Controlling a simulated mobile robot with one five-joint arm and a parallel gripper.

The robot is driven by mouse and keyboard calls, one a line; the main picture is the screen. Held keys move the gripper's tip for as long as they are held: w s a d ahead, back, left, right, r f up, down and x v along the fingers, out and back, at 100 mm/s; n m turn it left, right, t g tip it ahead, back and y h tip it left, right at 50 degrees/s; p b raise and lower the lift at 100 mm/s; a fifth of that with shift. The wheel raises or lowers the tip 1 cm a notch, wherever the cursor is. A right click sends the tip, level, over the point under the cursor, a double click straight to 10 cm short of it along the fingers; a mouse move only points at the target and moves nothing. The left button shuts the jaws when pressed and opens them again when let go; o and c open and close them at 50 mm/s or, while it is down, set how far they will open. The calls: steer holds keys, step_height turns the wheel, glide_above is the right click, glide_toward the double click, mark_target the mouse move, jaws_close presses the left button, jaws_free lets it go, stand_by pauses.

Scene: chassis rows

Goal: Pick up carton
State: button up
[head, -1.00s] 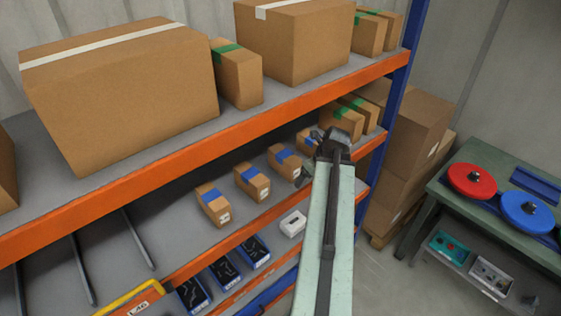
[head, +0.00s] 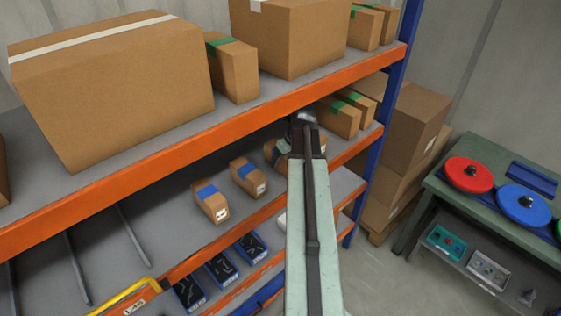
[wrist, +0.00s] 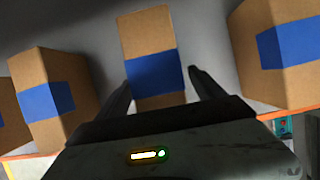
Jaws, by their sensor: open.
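In the wrist view, a brown carton with a blue band (wrist: 152,72) stands on the shelf between the two fingers of my gripper (wrist: 158,85). The fingers are open, one at each side of the carton's near part. Whether they touch it cannot be told. In the head view, my gripper (head: 303,122) reaches into the middle shelf, and my arm hides most of a carton there (head: 270,151). Two more blue-banded cartons, a middle one (head: 248,177) and a left one (head: 211,202), stand in a row to its left.
Neighbouring cartons stand close on both sides in the wrist view, left (wrist: 45,100) and right (wrist: 280,50). The orange upper shelf beam (head: 200,146) runs above. Green-taped cartons (head: 338,119) stand to the right. Blue bins (head: 222,269) sit below.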

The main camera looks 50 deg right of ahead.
steer(key=shift+s, duration=0.1)
steer(key=shift+c, duration=1.2)
jaws_close()
steer(key=shift+r, duration=0.15)
